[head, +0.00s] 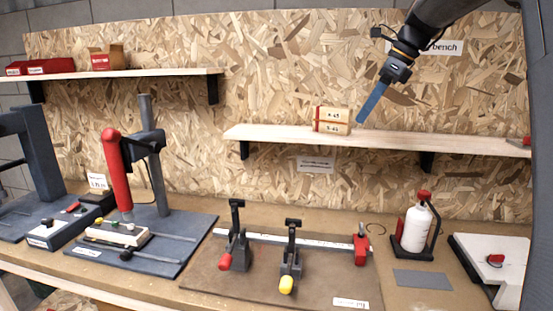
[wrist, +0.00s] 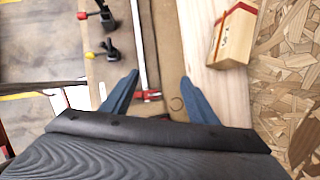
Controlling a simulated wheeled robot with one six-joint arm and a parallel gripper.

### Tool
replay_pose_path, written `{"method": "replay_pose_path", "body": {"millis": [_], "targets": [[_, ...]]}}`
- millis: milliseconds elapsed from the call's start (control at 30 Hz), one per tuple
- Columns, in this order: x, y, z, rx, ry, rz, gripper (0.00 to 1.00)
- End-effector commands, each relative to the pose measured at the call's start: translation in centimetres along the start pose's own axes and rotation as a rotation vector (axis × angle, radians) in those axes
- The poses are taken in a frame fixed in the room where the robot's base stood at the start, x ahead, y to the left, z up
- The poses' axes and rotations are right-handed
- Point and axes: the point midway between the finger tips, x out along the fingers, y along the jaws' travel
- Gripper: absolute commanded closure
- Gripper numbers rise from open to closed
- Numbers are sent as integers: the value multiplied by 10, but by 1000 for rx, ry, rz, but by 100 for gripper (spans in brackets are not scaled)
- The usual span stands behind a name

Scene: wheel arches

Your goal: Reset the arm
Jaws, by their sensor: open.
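My gripper (head: 372,103) is raised at the upper right of the head view, in front of the chipboard wall. Its blue fingers point down and to the left, just above the right wall shelf (head: 440,143). In the wrist view my gripper (wrist: 160,95) shows its two blue fingers spread wide apart with nothing between them. A wooden box with a red band (head: 331,120) stands on that shelf, left of the fingertips and apart from them. The same box shows in the wrist view (wrist: 233,35), beyond the right finger.
The bench below holds a board with two toggle clamps (head: 290,256), a white bottle in a dark holder (head: 417,230) and a press with a red handle (head: 117,170). A left shelf (head: 140,73) carries red boxes. A grey pad (head: 422,279) lies flat near the bottle.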

Motion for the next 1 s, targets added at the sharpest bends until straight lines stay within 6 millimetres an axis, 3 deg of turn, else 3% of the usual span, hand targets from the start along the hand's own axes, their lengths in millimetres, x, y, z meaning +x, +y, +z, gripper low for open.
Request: {"method": "replay_pose_path", "body": {"millis": [267, 467, 600, 800, 1000], "targets": [[53, 28, -28, -232, 73, 9, 46], [111, 73, -65, -537, 158, 44, 46], [162, 126, -106, -870, 233, 104, 46], [221, 215, -167, -1386, 300, 228, 46], [254, 292, -215, -1811, 309, 344, 46]]}}
